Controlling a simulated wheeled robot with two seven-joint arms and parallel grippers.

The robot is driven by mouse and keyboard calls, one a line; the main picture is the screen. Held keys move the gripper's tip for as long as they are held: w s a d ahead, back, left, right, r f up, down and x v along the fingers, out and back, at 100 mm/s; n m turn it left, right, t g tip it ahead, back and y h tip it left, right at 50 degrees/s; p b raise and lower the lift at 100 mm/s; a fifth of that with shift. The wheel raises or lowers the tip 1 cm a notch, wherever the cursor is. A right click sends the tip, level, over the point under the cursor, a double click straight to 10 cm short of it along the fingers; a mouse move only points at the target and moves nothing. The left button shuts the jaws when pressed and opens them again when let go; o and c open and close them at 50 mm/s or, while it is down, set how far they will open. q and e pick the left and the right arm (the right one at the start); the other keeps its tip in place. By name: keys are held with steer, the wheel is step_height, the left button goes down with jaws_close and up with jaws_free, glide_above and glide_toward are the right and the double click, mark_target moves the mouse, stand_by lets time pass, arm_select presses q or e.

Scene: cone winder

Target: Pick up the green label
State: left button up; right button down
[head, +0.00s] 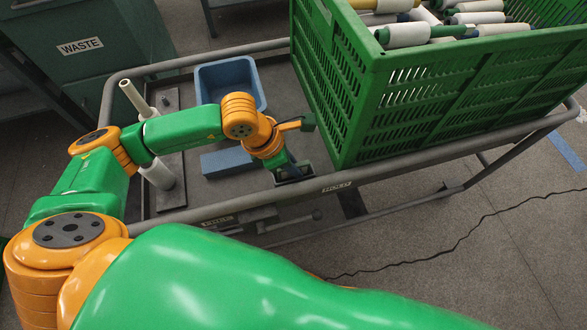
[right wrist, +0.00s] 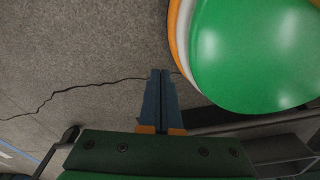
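I cannot make out a green label in either view. In the head view my left gripper (head: 291,172) points down over the front edge of the cart, just left of the green crate. Its fingers are small and dark there, and I cannot tell whether they are open or hold anything. In the right wrist view my right gripper (right wrist: 159,98) has its two blue fingers side by side, shut with nothing between them, above the grey floor.
The grey cart (head: 232,206) carries a blue bin (head: 231,82), a blue block (head: 226,162), a pale upright tube (head: 134,97) and a large green crate (head: 425,100) filled with cones. A dark green waste container (head: 80,45) stands behind.

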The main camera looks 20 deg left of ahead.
arm_select(q)
jaws_close()
